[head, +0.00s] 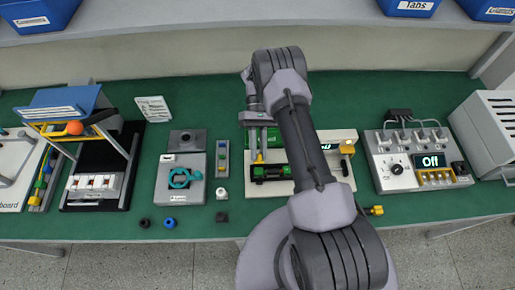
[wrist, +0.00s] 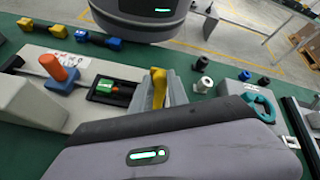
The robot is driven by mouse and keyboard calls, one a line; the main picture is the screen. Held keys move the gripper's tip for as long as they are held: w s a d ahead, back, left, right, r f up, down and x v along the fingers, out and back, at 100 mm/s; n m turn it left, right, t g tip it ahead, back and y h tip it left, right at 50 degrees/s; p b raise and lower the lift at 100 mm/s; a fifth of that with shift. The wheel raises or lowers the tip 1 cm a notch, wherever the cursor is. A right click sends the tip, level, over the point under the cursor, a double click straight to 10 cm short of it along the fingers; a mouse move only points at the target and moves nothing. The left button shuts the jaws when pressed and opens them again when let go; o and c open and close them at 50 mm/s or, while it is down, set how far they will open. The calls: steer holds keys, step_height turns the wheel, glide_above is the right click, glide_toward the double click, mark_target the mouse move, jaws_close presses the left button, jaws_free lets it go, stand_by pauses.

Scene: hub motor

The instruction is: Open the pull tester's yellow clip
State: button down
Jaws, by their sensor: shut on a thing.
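The pull tester is a pale bench unit (head: 312,187) in the middle of the green table, partly hidden by my arm. Its yellow clip (head: 259,157) stands up at its left end in the head view. In the wrist view the clip (wrist: 158,88) stands upright beside a grey block. My gripper (head: 259,148) points down over the clip, its fingers close together and shut on it. A black and green part (head: 272,173) lies in the tester next to the clip; it also shows in the wrist view (wrist: 112,90). The exact finger contact is hidden.
A grey device with a teal ring (head: 180,178) stands to the left. A power unit reading "Off" (head: 420,160) stands to the right. Small black and blue caps (head: 168,222) lie near the front edge. An orange knob (wrist: 53,67) rises from the tester.

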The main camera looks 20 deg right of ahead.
steer(key=c, duration=1.3)
jaws_free()
steer(key=shift+w, duration=0.1)
steer(key=shift+b+v, duration=0.4)
steer(key=shift+v, duration=3.3)
